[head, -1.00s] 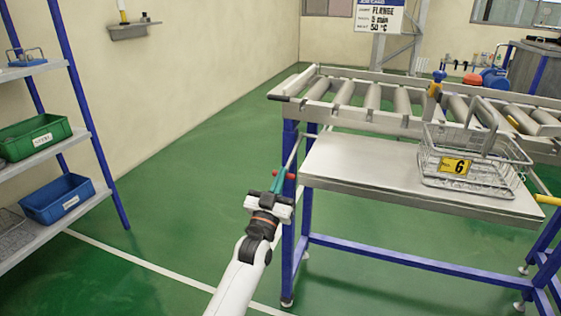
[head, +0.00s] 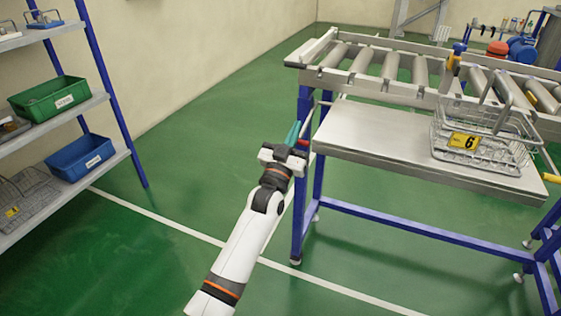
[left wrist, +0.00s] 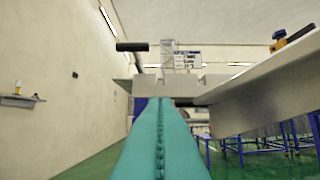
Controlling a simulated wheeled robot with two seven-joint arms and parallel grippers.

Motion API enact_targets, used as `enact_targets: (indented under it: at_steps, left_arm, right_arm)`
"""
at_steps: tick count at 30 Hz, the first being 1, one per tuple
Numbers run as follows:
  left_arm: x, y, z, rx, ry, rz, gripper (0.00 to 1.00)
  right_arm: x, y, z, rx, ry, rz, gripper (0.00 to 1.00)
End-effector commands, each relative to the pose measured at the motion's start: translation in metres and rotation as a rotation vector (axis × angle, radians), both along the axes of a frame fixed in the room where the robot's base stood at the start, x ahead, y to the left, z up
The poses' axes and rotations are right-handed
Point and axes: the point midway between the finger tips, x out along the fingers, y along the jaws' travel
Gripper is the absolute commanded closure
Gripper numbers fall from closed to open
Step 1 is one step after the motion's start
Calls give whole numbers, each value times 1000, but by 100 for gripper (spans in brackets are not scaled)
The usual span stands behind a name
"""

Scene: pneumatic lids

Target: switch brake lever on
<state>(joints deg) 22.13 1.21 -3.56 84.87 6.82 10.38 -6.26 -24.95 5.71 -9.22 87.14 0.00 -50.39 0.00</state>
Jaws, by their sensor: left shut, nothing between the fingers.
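A small red handle (head: 303,144) shows at the left end of the conveyor stand, by its blue leg; it looks like the brake lever. My left gripper (head: 293,132), with teal fingers, is right in front of it and partly covers it. I cannot tell whether they touch. In the left wrist view the teal fingers (left wrist: 160,125) are pressed together with nothing between them, and the red handle is hidden. The lever's position, on or off, cannot be read. My right gripper is out of view.
The roller conveyor (head: 345,78) has a steel shelf (head: 365,133) below, bearing a wire basket (head: 470,130) with a yellow 6 tag. A rack (head: 108,108) with bins is at left. The floor between is clear.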

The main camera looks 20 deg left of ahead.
Motion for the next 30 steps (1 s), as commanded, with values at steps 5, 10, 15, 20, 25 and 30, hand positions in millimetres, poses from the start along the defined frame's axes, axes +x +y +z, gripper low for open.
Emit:
enact_targets:
  at_steps: [5, 10, 15, 20, 25, 30]
  left_arm:
    - [-44, 2, -22, 1, 4, 1, 100]
    - [-73, 3, -34, 1, 3, 1, 100]
    - [-88, 4, -40, 1, 0, 0, 100]
    - [-92, 4, -42, 1, -1, 0, 100]
    - [-91, 4, -42, 0, -1, 0, 100]
    - [-91, 4, -41, 0, -1, 0, 100]
  right_arm:
    - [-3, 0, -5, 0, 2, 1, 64]
    - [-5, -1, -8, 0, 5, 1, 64]
    - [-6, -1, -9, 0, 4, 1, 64]
    - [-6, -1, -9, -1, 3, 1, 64]
    - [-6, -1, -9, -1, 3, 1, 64]
    - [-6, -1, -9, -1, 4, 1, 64]
